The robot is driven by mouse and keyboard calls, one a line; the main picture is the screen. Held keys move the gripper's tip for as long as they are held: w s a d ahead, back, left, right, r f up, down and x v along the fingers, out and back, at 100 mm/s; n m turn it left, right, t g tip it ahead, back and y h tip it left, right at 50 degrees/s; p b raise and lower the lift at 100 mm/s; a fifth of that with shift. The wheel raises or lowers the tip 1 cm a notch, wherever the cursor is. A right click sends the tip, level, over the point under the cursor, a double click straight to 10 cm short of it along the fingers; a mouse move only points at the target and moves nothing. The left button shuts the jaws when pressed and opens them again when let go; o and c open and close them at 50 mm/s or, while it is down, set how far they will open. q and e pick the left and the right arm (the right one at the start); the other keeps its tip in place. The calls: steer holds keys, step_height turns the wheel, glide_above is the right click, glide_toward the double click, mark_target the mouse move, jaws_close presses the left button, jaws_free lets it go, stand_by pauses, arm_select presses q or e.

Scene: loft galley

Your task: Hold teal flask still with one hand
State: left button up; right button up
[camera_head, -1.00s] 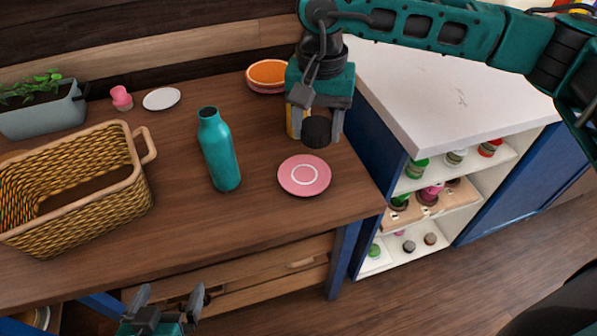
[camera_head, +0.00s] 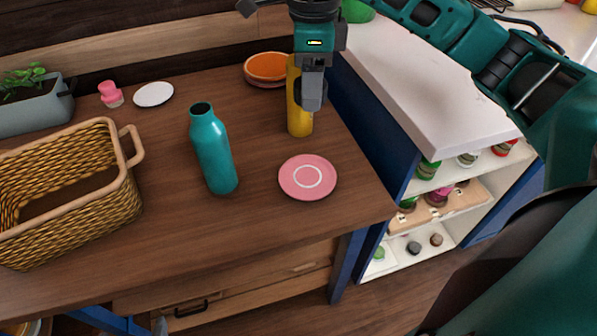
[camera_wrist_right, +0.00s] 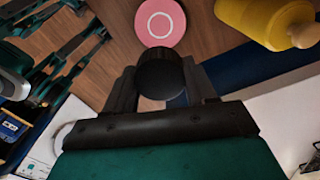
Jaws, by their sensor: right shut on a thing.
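The teal flask (camera_head: 214,152) stands upright on the wooden counter, with a dark top. No gripper touches it. My right gripper (camera_head: 311,96) is up and to the right of the flask, in front of a yellow bottle (camera_head: 300,124). In the right wrist view, my right gripper (camera_wrist_right: 163,85) is shut on a black cylinder (camera_wrist_right: 160,76), seen nearly end-on. In the head view this cylinder is hidden or cannot be told from the fingers.
A pink plate (camera_head: 307,178) lies right of the flask. A wicker basket (camera_head: 100,205) stands at left. Behind are a planter (camera_head: 35,108), a pink cup (camera_head: 110,94), a white plate (camera_head: 153,94) and an orange bowl (camera_head: 268,69). Counter in front of the flask is clear.

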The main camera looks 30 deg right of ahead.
steer(key=b, duration=0.2)
glide_above(308, 176)
step_height(308, 176, down, 16)
steer(key=shift+r, duration=0.25)
step_height(308, 176, down, 4)
steer(key=shift+r, duration=0.1)
arm_select(q)
steer(key=shift+w+d+f, duration=0.2)
steer(key=shift+d+f, duration=0.25)
steer(key=shift+f, duration=0.05)
arm_select(e)
steer(key=shift+f, duration=0.3)
steer(key=shift+f+b, duration=0.2)
steer(key=shift+b, duration=0.1)
arm_select(q)
steer(key=shift+w+d, duration=0.1)
arm_select(e)
steer(key=o, duration=1.2)
steer(key=shift+c, duration=0.2)
arm_select(q)
steer(key=shift+r, duration=0.15)
arm_select(e)
steer(key=shift+r, duration=0.2)
